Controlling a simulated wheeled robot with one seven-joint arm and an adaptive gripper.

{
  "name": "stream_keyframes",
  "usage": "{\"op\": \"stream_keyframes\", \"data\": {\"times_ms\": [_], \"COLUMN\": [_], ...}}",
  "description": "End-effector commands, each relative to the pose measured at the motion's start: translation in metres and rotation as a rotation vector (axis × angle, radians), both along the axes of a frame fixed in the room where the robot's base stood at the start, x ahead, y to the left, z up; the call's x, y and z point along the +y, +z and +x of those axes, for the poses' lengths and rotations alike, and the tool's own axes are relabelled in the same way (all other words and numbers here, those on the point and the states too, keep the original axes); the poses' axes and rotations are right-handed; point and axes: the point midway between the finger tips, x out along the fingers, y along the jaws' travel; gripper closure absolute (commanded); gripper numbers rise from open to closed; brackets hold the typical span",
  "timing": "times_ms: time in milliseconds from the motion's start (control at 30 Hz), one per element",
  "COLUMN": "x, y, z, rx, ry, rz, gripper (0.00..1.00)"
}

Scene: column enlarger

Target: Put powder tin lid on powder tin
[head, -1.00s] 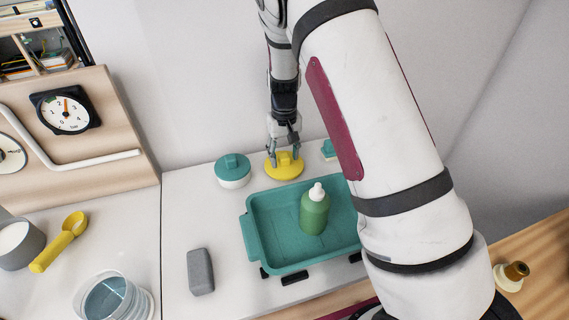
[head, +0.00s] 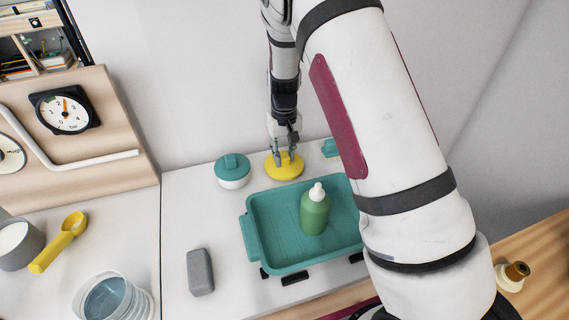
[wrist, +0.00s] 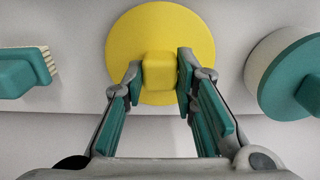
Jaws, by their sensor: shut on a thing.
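The yellow powder tin lid (head: 285,172) is a round disc with a block-shaped knob. It is at the back of the white worktop, behind the green tray; I cannot tell whether it touches the surface. My gripper (head: 285,158) points down over it, shut on the knob. In the wrist view the lid (wrist: 160,22) is below my gripper (wrist: 160,75), with one finger on each side of the knob. A grey open tin with white contents (head: 17,243), apparently the powder tin, stands at the far left in the head view, partly cut off by the frame edge.
A white jar with a teal lid (head: 233,171) stands close left of the yellow lid, and a teal brush (head: 329,148) is to its right. The teal tray (head: 265,257) holds a green bottle (head: 314,212). A yellow scoop (head: 60,242) lies beside the grey tin.

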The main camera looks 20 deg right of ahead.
Motion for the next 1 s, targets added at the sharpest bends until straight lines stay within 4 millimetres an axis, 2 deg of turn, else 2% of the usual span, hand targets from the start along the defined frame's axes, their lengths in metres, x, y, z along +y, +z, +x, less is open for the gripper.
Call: {"op": "stream_keyframes", "data": {"times_ms": [1000], "x": [0.0], "y": [0.011], "z": [0.0], "rx": [0.0], "ry": [0.0], "rz": [0.0], "gripper": [1.0]}}
